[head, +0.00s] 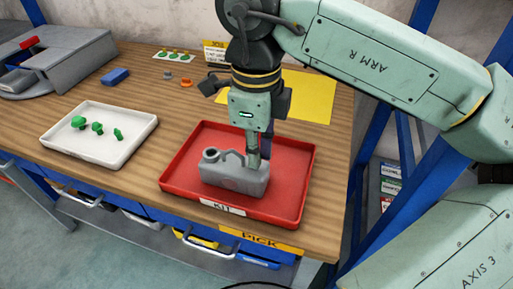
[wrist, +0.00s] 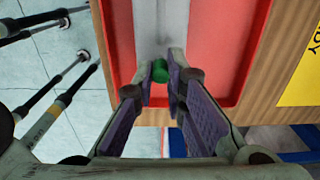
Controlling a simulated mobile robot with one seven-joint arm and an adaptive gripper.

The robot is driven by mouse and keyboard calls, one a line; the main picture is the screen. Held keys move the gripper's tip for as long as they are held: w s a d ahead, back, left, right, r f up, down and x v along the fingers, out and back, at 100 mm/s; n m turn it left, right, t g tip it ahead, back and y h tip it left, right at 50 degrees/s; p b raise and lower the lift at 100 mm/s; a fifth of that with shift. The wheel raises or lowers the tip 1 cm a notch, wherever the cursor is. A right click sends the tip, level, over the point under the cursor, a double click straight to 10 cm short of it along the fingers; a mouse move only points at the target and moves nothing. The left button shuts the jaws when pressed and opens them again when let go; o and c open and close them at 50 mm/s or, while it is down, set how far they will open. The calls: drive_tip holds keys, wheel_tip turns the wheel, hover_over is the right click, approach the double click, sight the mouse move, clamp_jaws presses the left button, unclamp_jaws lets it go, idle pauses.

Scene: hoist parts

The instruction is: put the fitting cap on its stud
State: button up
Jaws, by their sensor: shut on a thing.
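My gripper (head: 253,160) points down over the right part of a grey cast housing (head: 222,178) in the red tray (head: 307,160). In the wrist view my gripper's fingertips (wrist: 160,76) are closed on a small green cap (wrist: 160,69), with the grey housing (wrist: 160,22) just beyond it. The housing has a round neck at its left end and a handle-like loop on top. The stud cannot be made out, and I cannot tell whether the cap touches the housing. Three green caps of differing size (head: 98,127) stand on the white tray (head: 68,148).
A blue block (head: 115,76), an orange ring (head: 186,83) and a small card with green and yellow pieces (head: 174,55) lie behind. A grey machine (head: 65,62) stands at the left. A yellow sheet (head: 308,97) lies behind the red tray. Wood between the trays is clear.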

drive_tip(key=shift+f, duration=0.2)
drive_tip(key=shift+f+b, duration=0.35)
drive_tip(key=shift+b, duration=0.25)
drive_tip(key=shift+f, duration=0.1)
drive_tip(key=o, duration=0.7)
drive_tip(key=shift+o, duration=0.2)
